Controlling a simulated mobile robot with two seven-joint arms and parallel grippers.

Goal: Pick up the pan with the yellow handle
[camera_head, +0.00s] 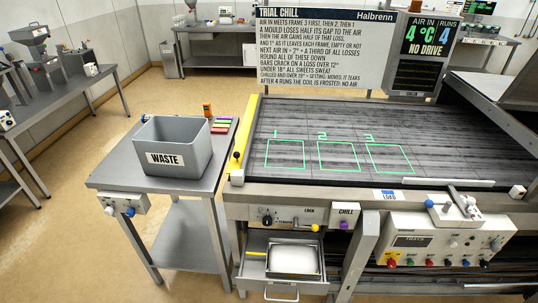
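A shallow metal pan (293,275) with a pale, whitish inside sits in the open drawer under the left end of the dark belt table. A short yellow bar (257,253) at the pan's left looks like its handle; whether it joins the pan is too small to tell. The pan lies below the table's front edge, with the drawer walls around it. Neither of my grippers shows in the head view.
The drawer (282,293) is pulled out. A grey WASTE bin (172,158) stands on a side table (112,180) to the left. A control box (437,241) projects at the right. The belt (300,120) has three empty green frames. Floor is free at the lower left.

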